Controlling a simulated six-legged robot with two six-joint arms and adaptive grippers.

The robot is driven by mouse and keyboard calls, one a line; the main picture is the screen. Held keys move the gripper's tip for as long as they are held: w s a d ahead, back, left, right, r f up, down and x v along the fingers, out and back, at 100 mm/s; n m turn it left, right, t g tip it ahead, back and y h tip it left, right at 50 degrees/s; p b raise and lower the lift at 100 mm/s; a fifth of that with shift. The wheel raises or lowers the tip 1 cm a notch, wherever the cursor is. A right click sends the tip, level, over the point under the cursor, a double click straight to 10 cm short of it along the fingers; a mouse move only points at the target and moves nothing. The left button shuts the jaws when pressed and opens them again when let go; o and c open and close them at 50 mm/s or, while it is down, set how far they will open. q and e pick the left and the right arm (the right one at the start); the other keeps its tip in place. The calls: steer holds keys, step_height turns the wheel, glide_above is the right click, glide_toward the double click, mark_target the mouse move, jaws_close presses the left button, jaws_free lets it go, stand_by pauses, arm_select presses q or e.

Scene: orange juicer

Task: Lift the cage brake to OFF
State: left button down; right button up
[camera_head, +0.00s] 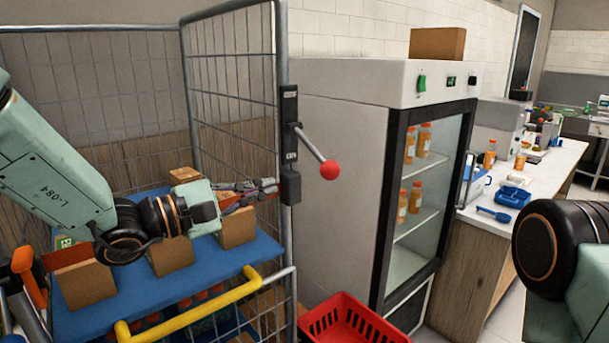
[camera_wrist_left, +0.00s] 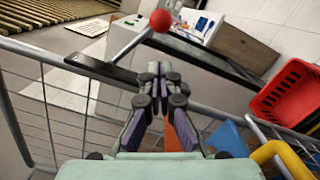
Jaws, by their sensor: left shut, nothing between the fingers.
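The cage brake is a grey lever (camera_head: 312,147) with a red ball knob (camera_head: 330,170), on a dark bracket (camera_head: 289,108) on the front post of the wire cage. The lever slants down to the right, knob at its low end. Small label text on the bracket is hard to read. The red knob also shows at the top of the left wrist view (camera_wrist_left: 160,20). My left gripper (camera_head: 273,187) is shut and empty, just left of the post, lower than the lever's pivot and apart from the knob. In the left wrist view its fingertips (camera_wrist_left: 158,68) point toward the lever.
The cage (camera_head: 230,80) holds a blue shelf (camera_head: 255,255) with several cardboard boxes. A yellow handle (camera_head: 190,312) crosses its front. A glass-door fridge (camera_head: 345,85) stands right of the lever, with a red basket (camera_head: 350,325) below. My right arm's joint shows at the right edge.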

mark_target(314, 149)
arm_select(q)
steer(key=p+x, duration=0.2)
steer(key=x, duration=0.7)
steer(key=shift+s+d+r, duration=0.1)
steer(key=shift+s, duration=0.05)
stand_by(0.4)
